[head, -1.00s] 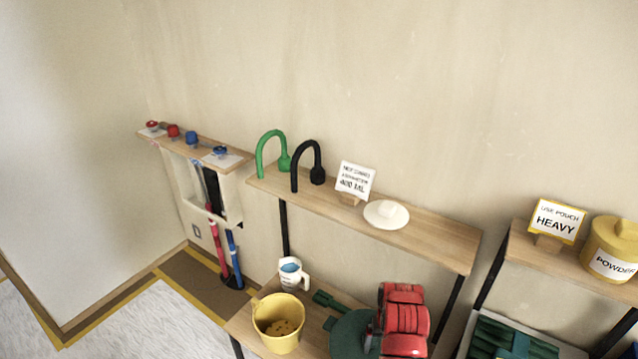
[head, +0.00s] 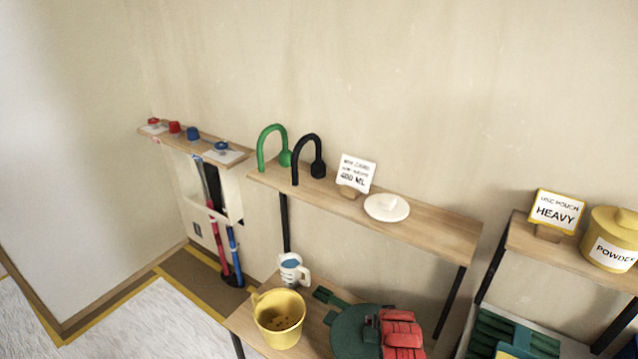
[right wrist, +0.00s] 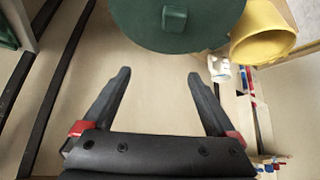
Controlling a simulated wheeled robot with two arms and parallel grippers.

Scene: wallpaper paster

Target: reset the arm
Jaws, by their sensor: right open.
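My right gripper (right wrist: 159,75) shows in the right wrist view with its two dark fingers spread apart and nothing between them. A round dark green object with a square knob (right wrist: 175,18) lies beyond the fingertips, apart from them. The right fingertips are hidden in the head view. My left gripper is in neither view.
A yellow bucket (head: 279,320) and a white jug (head: 291,270) stand beside the green object. The upper shelf (head: 430,232) holds green and black hooked tubes, a sign (head: 356,173) and a white lid (head: 387,208). A yellow powder tub (head: 610,240) stands at right.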

